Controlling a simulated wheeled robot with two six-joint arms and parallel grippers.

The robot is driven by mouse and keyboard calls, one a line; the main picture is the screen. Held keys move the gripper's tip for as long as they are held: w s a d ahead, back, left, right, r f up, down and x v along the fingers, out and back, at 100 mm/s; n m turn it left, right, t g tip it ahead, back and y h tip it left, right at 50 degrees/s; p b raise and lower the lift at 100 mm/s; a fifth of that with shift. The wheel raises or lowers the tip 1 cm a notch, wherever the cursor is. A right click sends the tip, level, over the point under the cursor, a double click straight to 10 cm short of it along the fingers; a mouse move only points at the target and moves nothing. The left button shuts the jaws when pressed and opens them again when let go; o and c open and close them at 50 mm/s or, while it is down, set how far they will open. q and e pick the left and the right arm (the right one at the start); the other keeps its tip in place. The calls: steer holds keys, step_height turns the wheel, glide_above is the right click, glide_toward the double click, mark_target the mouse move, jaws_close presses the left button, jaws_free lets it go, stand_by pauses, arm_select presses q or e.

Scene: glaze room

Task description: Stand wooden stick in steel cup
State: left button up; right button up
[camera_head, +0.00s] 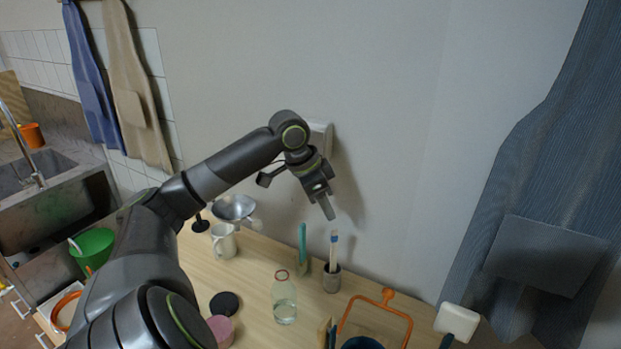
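A small grey cup (332,282), which looks like the steel cup, stands upright on the wooden table near the wall. A thin pale brush-like piece with a blue band (334,247) stands upright in it; I cannot tell whether it is wooden. I cannot make out a separate wooden stick for certain. My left gripper (327,208) is in the air above the cup, pointing down and apart from it. Its fingers show nearly edge-on, so their opening is unclear, and I see nothing held in them. My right gripper is out of view.
A teal upright piece (302,245) and a clear bottle (284,300) stand left of the cup. An orange frame tool (377,313) lies to its right. A white mug (223,242) and metal funnel (235,208) are farther left. The wall (400,200) is close behind.

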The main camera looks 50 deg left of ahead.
arm_select(q)
steer(key=b+v, duration=0.1)
steer(key=v, duration=0.7)
steer(key=shift+r, duration=0.25)
stand_by(0.7)
